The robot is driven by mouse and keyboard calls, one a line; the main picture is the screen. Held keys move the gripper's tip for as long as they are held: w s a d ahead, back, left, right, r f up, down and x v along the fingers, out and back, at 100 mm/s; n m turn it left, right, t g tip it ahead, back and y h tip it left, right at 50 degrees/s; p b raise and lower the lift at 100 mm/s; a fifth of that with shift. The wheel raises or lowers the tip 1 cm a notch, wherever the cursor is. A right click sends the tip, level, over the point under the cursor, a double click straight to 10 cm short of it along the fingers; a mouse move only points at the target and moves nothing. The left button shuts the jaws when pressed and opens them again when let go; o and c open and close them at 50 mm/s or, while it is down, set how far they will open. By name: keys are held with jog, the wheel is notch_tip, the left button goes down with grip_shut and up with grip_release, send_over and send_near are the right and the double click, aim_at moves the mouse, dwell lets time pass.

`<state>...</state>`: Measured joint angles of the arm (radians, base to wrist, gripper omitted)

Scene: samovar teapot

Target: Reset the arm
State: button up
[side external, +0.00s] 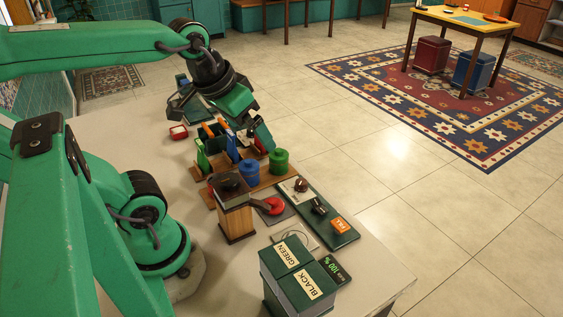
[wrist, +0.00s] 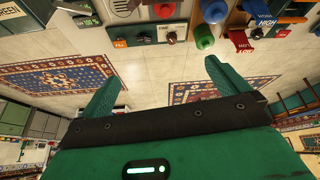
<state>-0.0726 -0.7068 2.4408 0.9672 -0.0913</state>
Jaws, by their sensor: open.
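My gripper (side external: 250,128) hangs over the far part of the worktable in the side view, with nothing between its fingers. In the wrist view my gripper (wrist: 163,86) shows two green fingers spread wide apart, with only floor and rug behind the gap. In the wrist view the green canister (wrist: 204,38) lies beyond the fingers. I cannot tell exactly how high the fingers are above the things below.
Colored upright items (side external: 202,156) crowd beneath my gripper. The table's left part (side external: 125,125) is bare.

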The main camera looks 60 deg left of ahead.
jog(key=s+a+r+n+g, duration=0.1)
jog(key=a+r+n+g, duration=0.1)
jog(key=a+r+n, duration=0.2)
jog(key=s+a+r+n+g, duration=0.2)
jog(key=a+r+n+g, duration=0.1)
jog(key=a+n, duration=0.8)
jog(key=shift+r+n, duration=0.45)
jog(key=shift+n, duration=0.15)
jog(key=shift+f, duration=0.1)
notch_tip(320, 180, down, 10)
jog(key=shift+r, duration=0.25)
dwell(0.3)
notch_tip(320, 180, up, 10)
dwell(0.7)
jog(key=shift+f, duration=0.1)
